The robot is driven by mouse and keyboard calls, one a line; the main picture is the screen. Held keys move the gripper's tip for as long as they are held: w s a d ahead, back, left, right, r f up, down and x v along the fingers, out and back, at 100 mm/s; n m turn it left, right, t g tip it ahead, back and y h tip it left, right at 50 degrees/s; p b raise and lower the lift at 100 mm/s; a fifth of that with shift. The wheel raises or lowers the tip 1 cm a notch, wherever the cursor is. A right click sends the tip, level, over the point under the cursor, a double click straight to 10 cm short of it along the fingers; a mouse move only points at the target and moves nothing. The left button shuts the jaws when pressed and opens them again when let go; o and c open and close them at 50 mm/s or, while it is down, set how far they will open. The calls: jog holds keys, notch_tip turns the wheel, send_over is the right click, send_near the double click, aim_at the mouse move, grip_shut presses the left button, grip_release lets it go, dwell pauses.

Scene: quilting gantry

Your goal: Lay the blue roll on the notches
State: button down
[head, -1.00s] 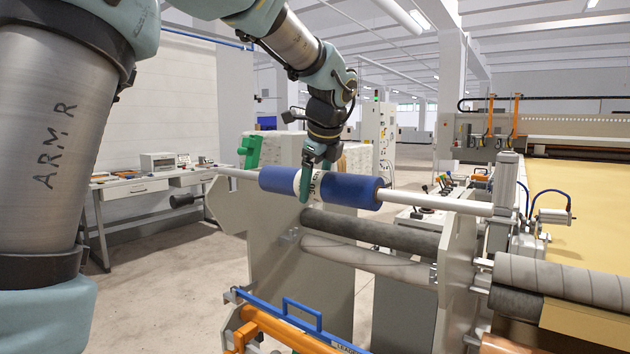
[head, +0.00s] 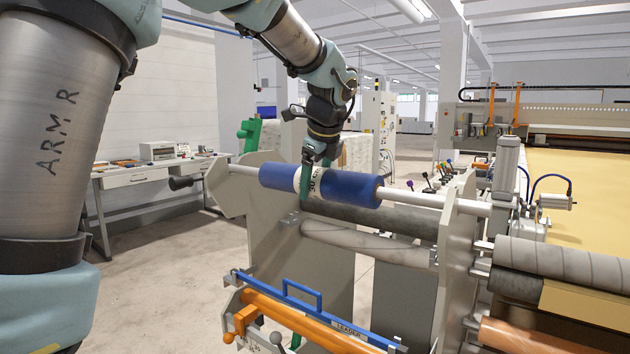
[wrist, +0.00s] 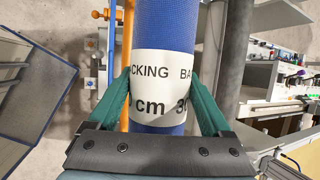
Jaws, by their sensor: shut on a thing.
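The blue roll (head: 348,188) is on a pale shaft (head: 412,199) and has a white printed label band around its middle. My gripper (head: 306,190) is shut on this band from above, and the wrist view shows a green finger on each side of the label (wrist: 162,88). The roll is roughly level above the grey rollers, between the left side plate (head: 222,190) and the right side plate (head: 457,240). The shaft's ends overlap the upper parts of both plates. The notches are not clearly visible, and I cannot tell whether the shaft touches them.
Grey rollers (head: 365,243) run below the roll. A blue-handled bar (head: 305,312) and an orange bar (head: 290,322) are at the front. A quilting bed with tan material (head: 580,190) stands at the right. A workbench (head: 150,178) is at the far left, with open floor before it.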

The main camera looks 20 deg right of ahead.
grip_release()
jog(key=d+b+v, duration=0.1)
jog(key=v, duration=0.9)
jog(key=shift+s+a+r+b, duration=0.2)
jog(key=shift+a+r+b, duration=0.1)
jog(key=shift+a+r, duration=0.15)
